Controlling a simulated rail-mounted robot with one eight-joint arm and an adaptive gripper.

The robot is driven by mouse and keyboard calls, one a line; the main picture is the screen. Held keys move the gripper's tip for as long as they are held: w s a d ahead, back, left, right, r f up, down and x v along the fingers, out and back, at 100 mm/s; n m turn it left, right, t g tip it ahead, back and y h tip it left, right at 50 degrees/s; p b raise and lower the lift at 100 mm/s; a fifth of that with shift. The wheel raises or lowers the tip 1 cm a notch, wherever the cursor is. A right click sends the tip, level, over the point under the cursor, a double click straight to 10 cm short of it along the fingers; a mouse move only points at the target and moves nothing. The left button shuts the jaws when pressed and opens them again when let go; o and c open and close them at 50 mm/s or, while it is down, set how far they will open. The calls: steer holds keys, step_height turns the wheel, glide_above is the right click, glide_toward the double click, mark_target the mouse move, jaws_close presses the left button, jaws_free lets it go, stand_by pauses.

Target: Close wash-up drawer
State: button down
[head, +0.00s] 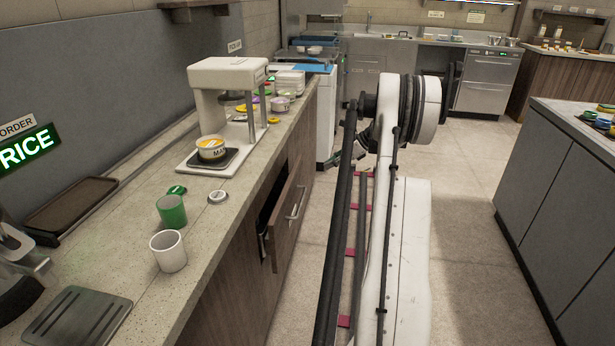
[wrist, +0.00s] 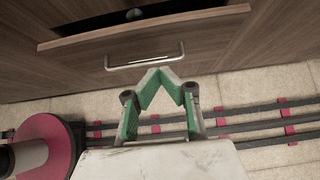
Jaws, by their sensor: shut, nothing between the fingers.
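The drawer (head: 284,222) in the left counter's wooden front is partly open, with a dark gap behind its front panel. In the wrist view its wood front (wrist: 215,32) has a metal bar handle (wrist: 146,61), and the dark opening shows above it. A small pale object (wrist: 133,14) shows inside the opening. My gripper (wrist: 160,72) is shut and empty, its green-padded fingertips together just below the handle in the picture. I cannot tell whether they touch the handle or drawer.
The left counter (head: 140,215) carries a white press machine (head: 225,76), a green cup (head: 172,210), a white cup (head: 168,250) and a dark tray (head: 72,205). A grey counter (head: 560,200) stands on the right. The floor between the counters is open, apart from my rail.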

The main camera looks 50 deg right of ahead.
mark_target(294, 179)
steer(key=x, duration=0.4)
steer(key=b+x, duration=0.1)
steer(key=x, duration=0.2)
steer(key=r+b+x, duration=0.1)
steer(key=x, duration=0.3)
steer(key=shift+w+a+f, duration=0.2)
steer(key=shift+w+a, duration=0.15)
steer(key=shift+w, duration=0.3)
steer(key=shift+w+a+r+b, duration=0.1)
steer(key=shift+w+a+b, duration=0.1)
steer(key=shift+w, duration=0.15)
steer(key=shift+w+a+b, duration=0.15)
steer(key=shift+w+b, duration=0.05)
steer(key=shift+w, duration=0.2)
steer(key=w, duration=0.1)
steer(key=w+a, duration=0.1)
steer(key=w, duration=0.1)
steer(key=w+a, duration=0.1)
steer(key=shift+w+a, duration=0.15)
steer(key=shift+w, duration=0.15)
steer(key=shift+s, duration=0.1)
